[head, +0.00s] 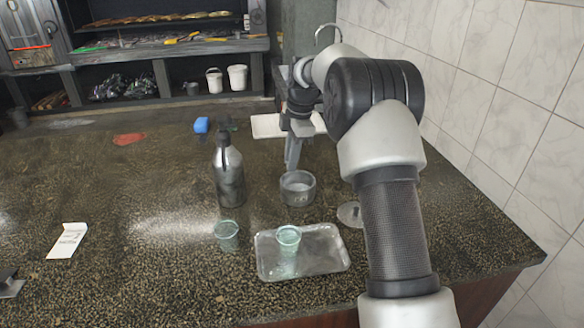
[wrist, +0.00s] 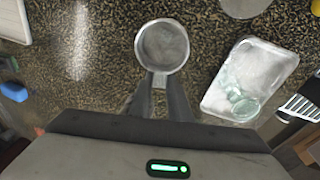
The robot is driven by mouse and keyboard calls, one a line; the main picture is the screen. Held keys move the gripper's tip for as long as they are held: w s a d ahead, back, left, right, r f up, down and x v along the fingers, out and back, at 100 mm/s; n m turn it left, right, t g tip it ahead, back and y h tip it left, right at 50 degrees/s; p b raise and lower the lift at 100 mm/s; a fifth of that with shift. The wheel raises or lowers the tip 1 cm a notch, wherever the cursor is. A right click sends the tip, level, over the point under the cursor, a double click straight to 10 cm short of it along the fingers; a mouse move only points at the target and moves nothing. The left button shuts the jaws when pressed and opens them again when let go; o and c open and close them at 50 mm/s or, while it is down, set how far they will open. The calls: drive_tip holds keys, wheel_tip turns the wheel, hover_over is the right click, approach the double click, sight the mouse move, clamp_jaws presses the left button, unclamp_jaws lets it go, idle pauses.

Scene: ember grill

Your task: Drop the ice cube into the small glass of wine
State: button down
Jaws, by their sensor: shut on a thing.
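My gripper (head: 292,167) is above and just behind the rim of a round grey metal bowl (head: 298,189). In the wrist view my gripper (wrist: 161,80) has its fingers closed on a small pale grey piece (wrist: 160,80), which looks like the ice cube; its outline is hard to make out. The bowl (wrist: 162,47) appears just past the fingertips there. A pale green glass (head: 288,240) stands on a metal tray (head: 325,262); it also shows in the wrist view (wrist: 240,100). A shorter pale green glass (head: 227,235) stands on the counter left of the tray. I cannot make out wine in either.
A dark bottle (head: 229,178) stands left of the bowl. A round metal disc (head: 350,214) lies to the right, partly behind my arm. A white card (head: 67,240) lies far left, a blue block (head: 201,125) and white board (head: 268,126) farther back. The left counter is mostly clear.

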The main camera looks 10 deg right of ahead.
drive_tip(key=s+a+r+b, duration=0.2)
drive_tip(key=s, duration=0.7)
drive_tip(key=b, duration=0.1)
hover_over(289, 244)
drive_tip(key=w, duration=0.3)
drive_tip(key=f+b, duration=0.1)
drive_tip(key=f, duration=0.1)
drive_tip(key=f+b, duration=0.3)
drive_tip(key=shift+s+d+f, duration=0.3)
drive_tip(key=shift+d+f, duration=0.05)
drive_tip(key=c, duration=1.6)
unclamp_jaws()
drive_tip(key=shift+o, duration=0.2)
drive_tip(key=shift+r, duration=0.15)
